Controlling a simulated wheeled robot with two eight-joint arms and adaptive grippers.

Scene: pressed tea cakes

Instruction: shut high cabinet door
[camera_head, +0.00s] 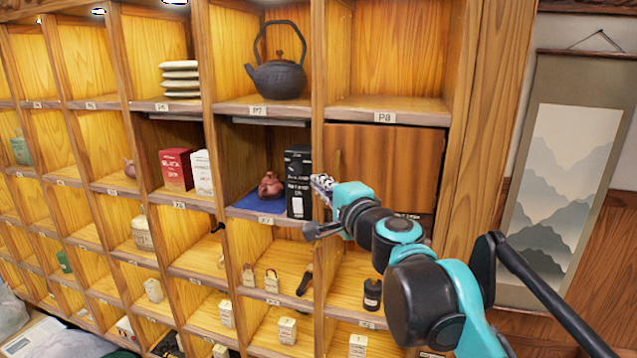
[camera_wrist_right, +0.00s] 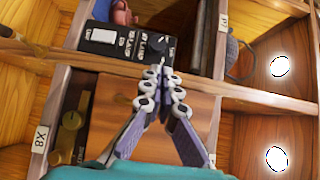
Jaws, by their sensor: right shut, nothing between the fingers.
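The cabinet door (camera_head: 390,170) is a plain brown wood panel across the upper right compartment, below the shelf edge labelled P8. It fills most of the opening; I cannot tell whether it sits fully flush. My right gripper (camera_head: 321,184) is shut and empty, in front of the door's lower left edge. Its fingertips (camera_wrist_right: 163,84) are together. My left gripper is not in view.
A tall black box (camera_head: 298,180) and a reddish teapot (camera_head: 271,185) stand in the compartment left of the door, close to my right gripper. A black kettle (camera_head: 280,78) sits above them. A hanging scroll (camera_head: 560,170) is on the right wall.

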